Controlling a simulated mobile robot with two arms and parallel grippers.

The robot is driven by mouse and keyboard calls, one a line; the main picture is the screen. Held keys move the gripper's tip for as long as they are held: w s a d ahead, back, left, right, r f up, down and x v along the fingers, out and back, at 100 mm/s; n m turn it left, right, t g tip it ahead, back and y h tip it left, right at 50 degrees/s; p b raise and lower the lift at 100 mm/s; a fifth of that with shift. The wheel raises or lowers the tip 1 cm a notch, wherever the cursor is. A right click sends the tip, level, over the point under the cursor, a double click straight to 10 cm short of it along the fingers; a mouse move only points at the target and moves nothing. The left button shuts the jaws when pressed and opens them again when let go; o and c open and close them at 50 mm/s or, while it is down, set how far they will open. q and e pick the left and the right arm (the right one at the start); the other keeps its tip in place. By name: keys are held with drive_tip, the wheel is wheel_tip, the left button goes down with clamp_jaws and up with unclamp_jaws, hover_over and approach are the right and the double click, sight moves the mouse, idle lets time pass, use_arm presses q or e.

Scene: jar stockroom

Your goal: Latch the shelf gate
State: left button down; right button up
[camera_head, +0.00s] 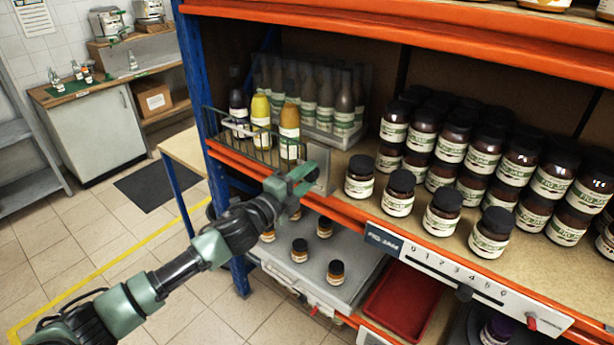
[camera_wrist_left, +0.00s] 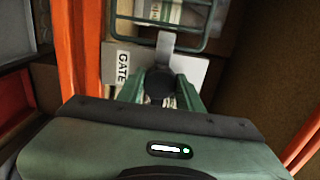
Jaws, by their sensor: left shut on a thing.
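The shelf gate (camera_head: 262,149) is a green wire frame across the front of a few bottles at the left end of the middle shelf. Its wire corner also shows at the top of the left wrist view (camera_wrist_left: 203,30). A grey plate (camera_head: 321,158) stands at the gate's right end. In the left wrist view a light plate (camera_wrist_left: 121,68) reads "GATE", and a grey metal strip (camera_wrist_left: 166,46) meets a dark round knob (camera_wrist_left: 160,84). My left gripper (camera_head: 307,172) is shut on this knob. I cannot tell whether the latch is engaged. My right gripper is out of view.
Dark jars (camera_head: 398,193) stand along the shelf to the right of the gripper. Bottles (camera_head: 289,130) stand behind the gate. Below are a grey surface with small jars (camera_head: 336,271) and a red tray (camera_head: 402,302). A blue upright (camera_head: 193,70) bounds the shelf at left.

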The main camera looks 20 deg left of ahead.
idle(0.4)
use_arm(q)
drive_tip(key=c, duration=0.9)
unclamp_jaws()
drive_tip(key=shift+s, duration=0.1)
drive_tip(key=shift+s+a+f, duration=0.15)
drive_tip(key=shift+s+a, duration=0.05)
drive_tip(key=shift+s, duration=0.1)
drive_tip(key=b+v, duration=0.2)
drive_tip(key=v, duration=0.5)
